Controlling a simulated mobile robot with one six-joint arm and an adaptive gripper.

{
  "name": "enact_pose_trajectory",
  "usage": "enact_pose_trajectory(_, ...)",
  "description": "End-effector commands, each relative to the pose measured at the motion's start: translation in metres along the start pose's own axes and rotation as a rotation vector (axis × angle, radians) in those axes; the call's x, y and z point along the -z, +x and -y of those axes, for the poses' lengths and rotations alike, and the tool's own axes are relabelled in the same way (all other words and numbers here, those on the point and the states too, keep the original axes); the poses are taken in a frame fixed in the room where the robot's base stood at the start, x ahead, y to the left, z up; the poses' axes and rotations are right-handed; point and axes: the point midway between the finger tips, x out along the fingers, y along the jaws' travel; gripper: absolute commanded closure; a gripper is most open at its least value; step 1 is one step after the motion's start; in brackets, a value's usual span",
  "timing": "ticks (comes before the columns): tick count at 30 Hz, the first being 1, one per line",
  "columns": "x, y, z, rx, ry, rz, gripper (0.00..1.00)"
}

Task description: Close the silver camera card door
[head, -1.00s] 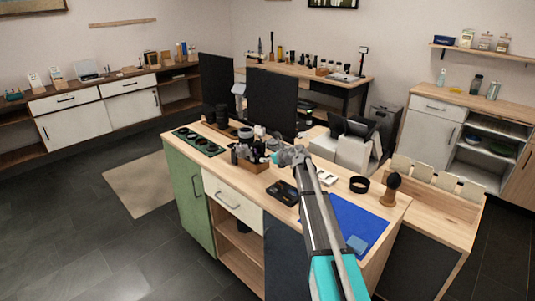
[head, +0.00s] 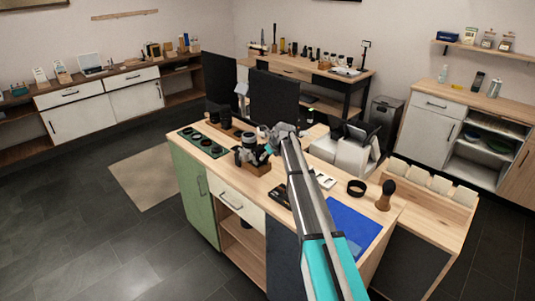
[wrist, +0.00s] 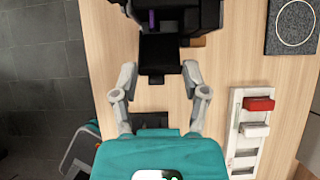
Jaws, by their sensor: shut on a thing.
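The camera (head: 246,151), dark with grey parts, shows at the end of my arm in the head view, in front of a wooden box. In the wrist view its black body (wrist: 105,28) fills the top edge and looks close. A flat black panel (wrist: 160,55) reaches from it between my fingers; I cannot tell whether this is the card door. A purple strip (wrist: 152,18) shows in the body. My gripper (wrist: 160,72) is shut on the camera, one pale finger at each side of the panel. The contact itself is hard to see. In the head view my gripper (head: 268,150) is partly hidden.
The wooden box (head: 258,168) stands just below the camera in the head view. A white tray with red and white pieces (wrist: 236,130) lies to the right in the wrist view.

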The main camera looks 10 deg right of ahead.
Motion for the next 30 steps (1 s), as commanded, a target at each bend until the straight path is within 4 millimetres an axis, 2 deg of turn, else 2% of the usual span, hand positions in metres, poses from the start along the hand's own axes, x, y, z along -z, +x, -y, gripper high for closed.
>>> enact_pose_trajectory(3,-0.0052,-0.0013,0.0022,0.003,-0.001,-0.038,0.90)
enact_pose_trajectory(20,-0.0055,-0.0005,0.0011,0.003,-0.001,-0.074,0.90)
enact_pose_trajectory(21,-0.0055,-0.0005,0.0011,0.003,-0.001,-0.074,0.38)
enact_pose_trajectory(26,-0.0054,-0.0006,0.0005,0.002,-0.001,-0.074,0.10)
enact_pose_trajectory(30,-0.0053,-0.0007,0.0000,0.000,-0.001,-0.074,0.10)
